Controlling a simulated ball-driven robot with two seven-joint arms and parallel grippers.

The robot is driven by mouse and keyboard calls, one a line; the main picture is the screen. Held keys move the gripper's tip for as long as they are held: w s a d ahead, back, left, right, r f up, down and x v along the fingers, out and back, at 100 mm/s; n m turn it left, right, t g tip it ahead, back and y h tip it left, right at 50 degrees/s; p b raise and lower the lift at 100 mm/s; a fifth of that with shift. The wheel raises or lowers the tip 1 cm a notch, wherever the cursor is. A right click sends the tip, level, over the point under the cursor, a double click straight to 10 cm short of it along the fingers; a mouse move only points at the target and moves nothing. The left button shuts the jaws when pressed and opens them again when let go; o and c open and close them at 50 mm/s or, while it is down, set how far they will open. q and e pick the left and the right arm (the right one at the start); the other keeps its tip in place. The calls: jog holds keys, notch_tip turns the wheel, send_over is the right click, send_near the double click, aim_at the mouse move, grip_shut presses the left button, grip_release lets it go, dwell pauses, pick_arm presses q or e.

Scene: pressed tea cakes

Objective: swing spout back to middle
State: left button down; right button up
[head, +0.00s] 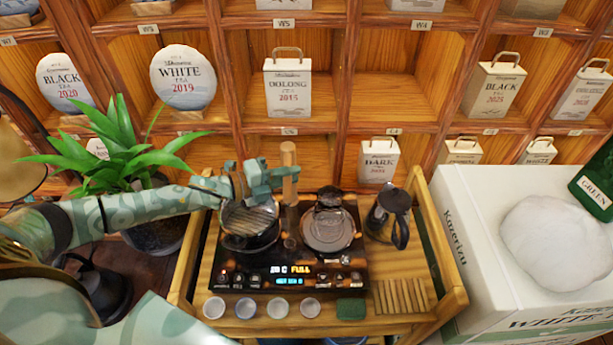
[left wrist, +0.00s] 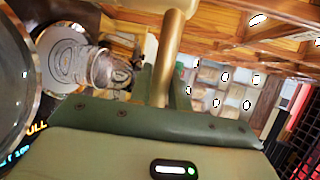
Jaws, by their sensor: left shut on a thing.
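The spout's upright tan post (head: 289,155) stands at the back of the black tea stove (head: 225,277), between its two plates. My left gripper (head: 268,180) is shut on the spout beside this post, above the back of the left plate. The fingers hide most of the gripped part. My right gripper is not in view.
A round glass-topped vessel (head: 248,226) is on the left plate and a glass kettle (head: 328,228) on the right. A dark jug (head: 390,215) stands to the right. Several small cups (head: 278,308) line the front. A plant (head: 120,145) is at left, shelves behind.

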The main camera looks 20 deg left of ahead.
pick_arm(q)
jog(key=shift+a, duration=0.1)
dwell(0.4)
jog(key=c, duration=1.3)
grip_release()
jog(key=p+v, duration=0.1)
jog(key=v, duration=1.5)
jog(key=shift+a+p, duration=0.35)
jog(key=shift+f, duration=0.1)
